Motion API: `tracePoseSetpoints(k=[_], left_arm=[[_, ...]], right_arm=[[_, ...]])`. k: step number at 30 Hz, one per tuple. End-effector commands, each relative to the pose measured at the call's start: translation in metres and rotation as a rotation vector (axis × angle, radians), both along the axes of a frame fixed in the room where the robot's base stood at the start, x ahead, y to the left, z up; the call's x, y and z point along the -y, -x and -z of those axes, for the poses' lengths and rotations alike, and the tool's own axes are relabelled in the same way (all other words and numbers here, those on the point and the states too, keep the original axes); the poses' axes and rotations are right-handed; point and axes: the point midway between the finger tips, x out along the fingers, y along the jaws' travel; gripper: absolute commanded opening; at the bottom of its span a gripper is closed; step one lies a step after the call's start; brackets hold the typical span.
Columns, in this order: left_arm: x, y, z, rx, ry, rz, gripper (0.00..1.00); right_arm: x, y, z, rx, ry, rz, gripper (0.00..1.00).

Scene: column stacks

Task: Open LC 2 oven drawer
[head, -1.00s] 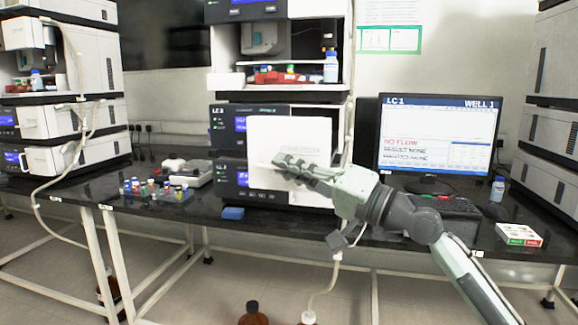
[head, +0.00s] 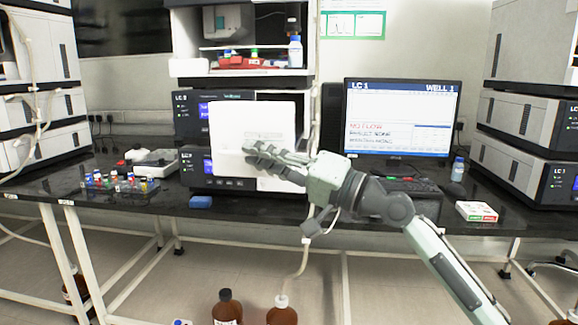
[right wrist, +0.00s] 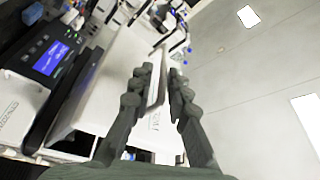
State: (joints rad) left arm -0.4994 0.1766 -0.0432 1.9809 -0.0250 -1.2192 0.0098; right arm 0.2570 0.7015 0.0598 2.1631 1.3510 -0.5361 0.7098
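The LC 2 stack (head: 181,97) stands left of the middle in the head view. A square white drawer front (head: 228,115) stands out in front of its dark modules and hides part of them. My right gripper (head: 250,152) is at this front. In the right wrist view its two fingers (right wrist: 158,78) close in on both sides of a thin white handle plate (right wrist: 157,88) that stands up from the white front (right wrist: 105,80). The fingers look shut on it. What lies behind the front is hidden. My left gripper is not in view.
A monitor (head: 400,115) reads "LC 1", "WELL 1" and "NO FLOW". A vial rack (head: 120,184) and a blue block (head: 201,202) lie left on the black bench. A small box (head: 477,211) lies right. Brown bottles (head: 227,308) stand on the floor below.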

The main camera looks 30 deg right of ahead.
Motion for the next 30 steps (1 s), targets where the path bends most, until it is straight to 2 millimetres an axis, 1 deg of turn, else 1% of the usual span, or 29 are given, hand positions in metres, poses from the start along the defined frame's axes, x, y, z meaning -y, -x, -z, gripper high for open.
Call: tracePoseSetpoints(k=[1, 9, 15, 21, 30], left_arm=[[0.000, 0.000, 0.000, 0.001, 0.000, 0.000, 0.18], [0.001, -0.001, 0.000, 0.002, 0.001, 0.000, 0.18], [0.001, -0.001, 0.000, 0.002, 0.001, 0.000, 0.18], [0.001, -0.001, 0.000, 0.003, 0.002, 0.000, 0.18], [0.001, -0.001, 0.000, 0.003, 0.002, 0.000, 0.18]], right_arm=[[0.005, 0.007, 0.004, -0.005, 0.002, 0.001, 0.16], [0.036, 0.047, 0.015, -0.005, -0.001, 0.001, 0.16], [0.054, 0.071, 0.019, -0.003, -0.003, 0.001, 0.16], [0.062, 0.081, 0.021, 0.001, 0.001, 0.000, 0.16], [0.062, 0.081, 0.021, 0.001, 0.001, 0.000, 0.16]])
